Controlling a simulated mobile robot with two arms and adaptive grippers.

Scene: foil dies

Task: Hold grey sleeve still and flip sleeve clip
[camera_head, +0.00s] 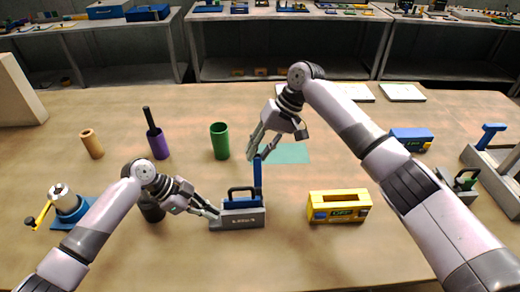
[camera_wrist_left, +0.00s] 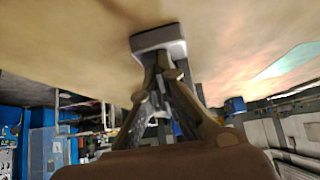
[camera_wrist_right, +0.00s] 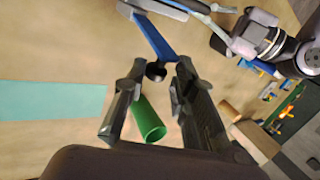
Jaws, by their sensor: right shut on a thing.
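The grey sleeve (camera_head: 238,217) stands on the table with a dark handle and a blue part on top. Its blue sleeve clip (camera_head: 257,176) stands upright at the right end; in the right wrist view the clip (camera_wrist_right: 152,36) is a blue bar with a dark round end. My left gripper (camera_head: 214,212) is at the sleeve's left end, fingertips together against it; the left wrist view shows the fingers meeting at the grey sleeve (camera_wrist_left: 158,40). My right gripper (camera_head: 257,152) is shut on the clip's top end, above the sleeve; its fingertips (camera_wrist_right: 158,72) flank the dark end.
A yellow case (camera_head: 340,206) stands right of the sleeve. Green (camera_head: 220,141), purple (camera_head: 158,144) and tan (camera_head: 92,144) cylinders stand behind and left. A teal mat (camera_head: 290,153) lies behind. A blue-and-yellow device (camera_head: 66,205) is at far left. The front table is clear.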

